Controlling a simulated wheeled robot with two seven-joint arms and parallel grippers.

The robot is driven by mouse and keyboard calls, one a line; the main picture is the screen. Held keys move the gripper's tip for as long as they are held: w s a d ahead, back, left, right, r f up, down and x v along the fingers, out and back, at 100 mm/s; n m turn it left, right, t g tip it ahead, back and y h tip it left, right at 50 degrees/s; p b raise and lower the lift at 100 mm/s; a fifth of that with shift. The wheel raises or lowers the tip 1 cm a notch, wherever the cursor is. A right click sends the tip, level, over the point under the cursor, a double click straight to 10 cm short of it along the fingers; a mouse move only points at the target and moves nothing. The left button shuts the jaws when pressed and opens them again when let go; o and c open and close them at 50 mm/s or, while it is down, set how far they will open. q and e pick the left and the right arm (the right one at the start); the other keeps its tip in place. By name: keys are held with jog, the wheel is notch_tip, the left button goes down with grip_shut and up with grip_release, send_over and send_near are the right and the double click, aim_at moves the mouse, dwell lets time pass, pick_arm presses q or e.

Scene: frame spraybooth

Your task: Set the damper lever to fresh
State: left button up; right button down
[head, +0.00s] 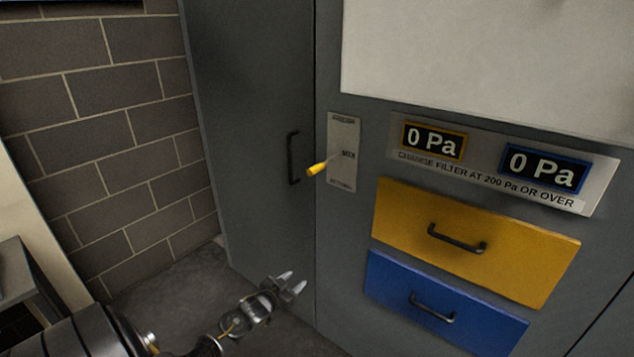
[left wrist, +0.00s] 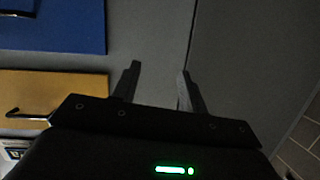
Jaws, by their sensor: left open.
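The damper lever (head: 318,168) has a yellow grip and sticks out from a pale label plate (head: 343,178) on the grey cabinet front. It points out and to the left, level with the middle word, which seems to read MIX. The words at the plate's top and bottom are too small to read. My left gripper (head: 294,283) is open and empty, below and slightly left of the lever, apart from it. In the left wrist view, its two fingers (left wrist: 156,88) stand apart before the grey cabinet front, and the lever is not visible. My right gripper is not in view.
A yellow drawer (head: 500,262) and a blue drawer (head: 390,287) with dark handles lie right of my left gripper. Two displays (head: 433,141) above them read 0 Pa. A tall grey door with a black handle (head: 292,158) stands left of the lever. A brick wall (head: 100,130) is at left.

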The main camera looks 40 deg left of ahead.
pick_arm(q)
jog(key=w+a+r+m+t+b, duration=0.1)
jog(key=w+r+t, duration=0.1)
jog(key=r, duration=0.7)
jog(key=w+a+r+t+b, duration=0.1)
jog(key=w+a+r+t, duration=0.15)
jog(key=r, duration=0.55)
jog(key=m+t+h+b, duration=0.1)
jog(key=m+t+h, duration=0.1)
jog(key=t+h, duration=0.1)
send_near(317, 166)
jog(key=p+x, duration=0.1)
jog(key=x, duration=0.2)
jog(key=p+x, duration=0.1)
jog(key=x, duration=0.2)
jog(key=f+x, duration=0.1)
jog(key=x, duration=0.2)
jog(key=shift+w+a+p, duration=0.25)
jog(key=shift+a+p, duration=0.05)
jog(key=shift+p, duration=0.1)
jog(key=shift+w+r, duration=0.15)
jog(key=shift+w, duration=0.45)
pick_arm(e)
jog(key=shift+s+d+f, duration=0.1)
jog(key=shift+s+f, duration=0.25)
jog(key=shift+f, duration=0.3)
pick_arm(q)
jog(key=shift+c, duration=0.4)
grip_shut()
